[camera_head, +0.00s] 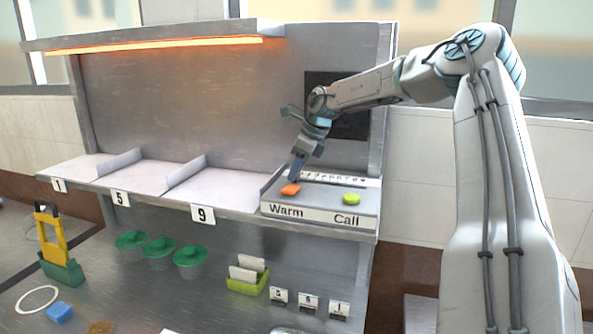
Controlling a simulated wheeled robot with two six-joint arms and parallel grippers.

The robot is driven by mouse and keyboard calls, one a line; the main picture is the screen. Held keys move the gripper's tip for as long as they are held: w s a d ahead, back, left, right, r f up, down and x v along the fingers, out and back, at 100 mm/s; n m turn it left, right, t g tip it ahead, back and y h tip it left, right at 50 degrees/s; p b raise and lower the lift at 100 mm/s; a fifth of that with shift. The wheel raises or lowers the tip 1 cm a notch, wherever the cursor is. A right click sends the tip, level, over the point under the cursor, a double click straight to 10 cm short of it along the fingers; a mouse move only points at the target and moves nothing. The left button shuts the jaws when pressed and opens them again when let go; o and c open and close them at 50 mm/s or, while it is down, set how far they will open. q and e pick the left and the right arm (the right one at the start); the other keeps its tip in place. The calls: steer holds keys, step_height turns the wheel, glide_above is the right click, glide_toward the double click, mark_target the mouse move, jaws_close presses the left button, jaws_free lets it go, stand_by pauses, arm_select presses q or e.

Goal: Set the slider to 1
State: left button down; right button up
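The control panel (320,208) sits at the right end of the shelf. It has an orange piece (290,189) above the word Warm and a green button (351,199) above the word Call. A white scale strip (335,179) with small dark marks runs along its back; its digits are too small to read. I cannot make out a separate slider knob. My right gripper (297,168) points down, its fingers close together and its tips just behind or on the orange piece. I cannot tell whether they touch it. My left gripper is out of view.
The shelf has bays labelled 1 (59,185), 5 (120,198) and 9 (203,214). Below stand green-lidded pots (160,252), a green card holder (247,280), small number cards (308,303), a yellow-and-green tool (54,245) and a blue block (60,312).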

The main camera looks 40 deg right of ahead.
steer(key=o, duration=0.3)
steer(key=shift+w, duration=0.1)
steer(key=shift+o, duration=0.5)
steer(key=shift+a, duration=0.1)
steer(key=shift+r, duration=0.35)
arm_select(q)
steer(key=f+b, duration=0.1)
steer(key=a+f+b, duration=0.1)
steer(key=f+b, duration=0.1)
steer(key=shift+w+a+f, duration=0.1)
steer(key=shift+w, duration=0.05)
arm_select(e)
steer(key=v, duration=1)
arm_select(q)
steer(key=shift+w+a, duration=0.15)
